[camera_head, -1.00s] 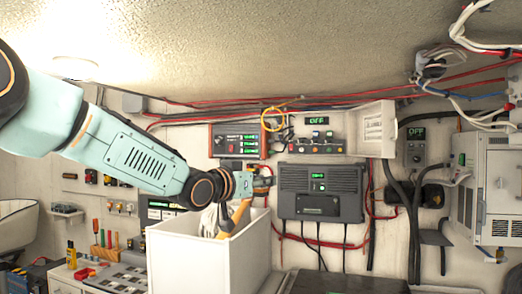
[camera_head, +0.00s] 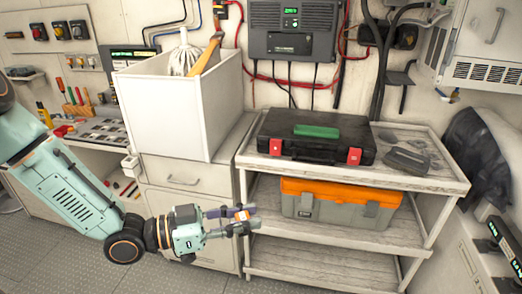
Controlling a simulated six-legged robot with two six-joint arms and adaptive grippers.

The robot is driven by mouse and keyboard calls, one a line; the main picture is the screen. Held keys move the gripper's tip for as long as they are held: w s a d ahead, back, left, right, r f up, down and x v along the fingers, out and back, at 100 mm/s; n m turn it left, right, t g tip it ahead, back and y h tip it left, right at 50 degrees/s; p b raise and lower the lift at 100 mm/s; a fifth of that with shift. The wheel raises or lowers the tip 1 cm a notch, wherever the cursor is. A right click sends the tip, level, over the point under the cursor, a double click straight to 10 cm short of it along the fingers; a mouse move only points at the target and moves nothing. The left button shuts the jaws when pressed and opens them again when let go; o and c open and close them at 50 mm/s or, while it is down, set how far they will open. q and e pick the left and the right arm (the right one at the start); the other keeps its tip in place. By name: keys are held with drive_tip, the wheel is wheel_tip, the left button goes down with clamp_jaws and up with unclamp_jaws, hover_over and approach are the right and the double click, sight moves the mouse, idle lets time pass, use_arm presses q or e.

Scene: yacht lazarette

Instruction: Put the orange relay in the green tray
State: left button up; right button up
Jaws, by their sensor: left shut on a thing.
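Only part of the relay shows between the fingers. The gripper is low, in front of the left end of the shelf cart and below its top. I see no green tray in this view. My right gripper is not in view.
A shelf cart (camera_head: 262,163) carries a black case (camera_head: 330,150) with a green handle on top and an orange-lidded toolbox (camera_head: 340,191) below. A tall white bin (camera_head: 175,118) stands on drawers at left. Grey floor (camera_head: 60,262) is clear at lower left.

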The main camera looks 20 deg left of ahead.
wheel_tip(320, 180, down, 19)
drive_tip(key=b, duration=1.7)
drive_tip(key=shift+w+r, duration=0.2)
